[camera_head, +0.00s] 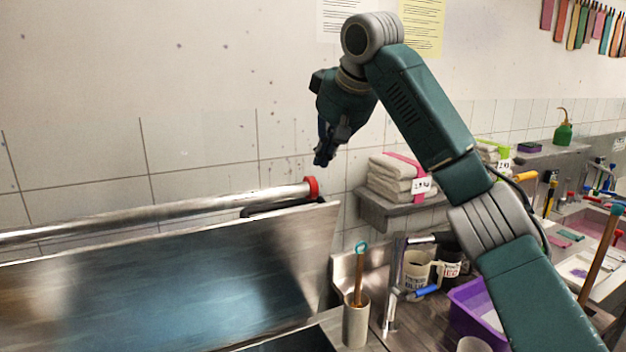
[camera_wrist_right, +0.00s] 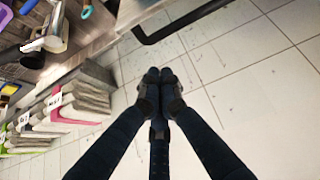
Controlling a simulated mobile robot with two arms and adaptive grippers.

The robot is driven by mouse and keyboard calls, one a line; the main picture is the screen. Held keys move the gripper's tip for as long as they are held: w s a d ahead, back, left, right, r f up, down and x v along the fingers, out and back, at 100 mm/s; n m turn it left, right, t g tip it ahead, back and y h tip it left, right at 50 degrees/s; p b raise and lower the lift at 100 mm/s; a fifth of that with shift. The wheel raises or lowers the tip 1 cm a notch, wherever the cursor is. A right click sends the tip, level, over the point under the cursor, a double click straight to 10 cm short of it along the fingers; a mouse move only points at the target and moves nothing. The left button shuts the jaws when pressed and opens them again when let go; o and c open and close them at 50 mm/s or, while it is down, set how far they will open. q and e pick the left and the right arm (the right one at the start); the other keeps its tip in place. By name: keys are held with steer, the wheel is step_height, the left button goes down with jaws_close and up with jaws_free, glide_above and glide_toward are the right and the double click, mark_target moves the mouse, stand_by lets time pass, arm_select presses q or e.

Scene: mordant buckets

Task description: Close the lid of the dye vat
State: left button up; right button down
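The dye vat's steel lid (camera_head: 200,285) stands raised at the left, its blue-stained face towards me. A black bar handle (camera_head: 284,207) shows behind the lid's top edge near its right end. It also shows at the top of the right wrist view (camera_wrist_right: 190,22). My right gripper (camera_head: 322,160) is above and slightly right of the handle, apart from it. In the right wrist view its dark fingertips (camera_wrist_right: 160,76) are together with nothing between them. The vat's body is mostly below the picture. My left gripper is out of view.
A steel pipe with a red end cap (camera_head: 311,187) runs along the wall behind the lid. Folded cloths (camera_head: 393,178) lie on a shelf to the right. A beige cup (camera_head: 356,320) with a wooden-handled tool and a purple tub (camera_head: 470,300) stand below.

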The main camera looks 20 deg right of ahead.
mark_target(316, 201)
steer(key=p+x, duration=0.2)
steer(key=x, duration=0.2)
steer(key=p+x, duration=0.2)
steer(key=x, duration=0.2)
steer(key=shift+s+f, duration=0.15)
steer(key=shift+s, duration=0.1)
steer(key=s, duration=0.1)
steer(key=s+f+p, duration=0.1)
steer(key=s, duration=0.1)
steer(key=shift+f, duration=0.2)
steer(key=shift+s, duration=0.3)
steer(key=shift+s+f, duration=0.1)
steer(key=shift+w+f, duration=0.1)
steer(key=shift+w, duration=0.1)
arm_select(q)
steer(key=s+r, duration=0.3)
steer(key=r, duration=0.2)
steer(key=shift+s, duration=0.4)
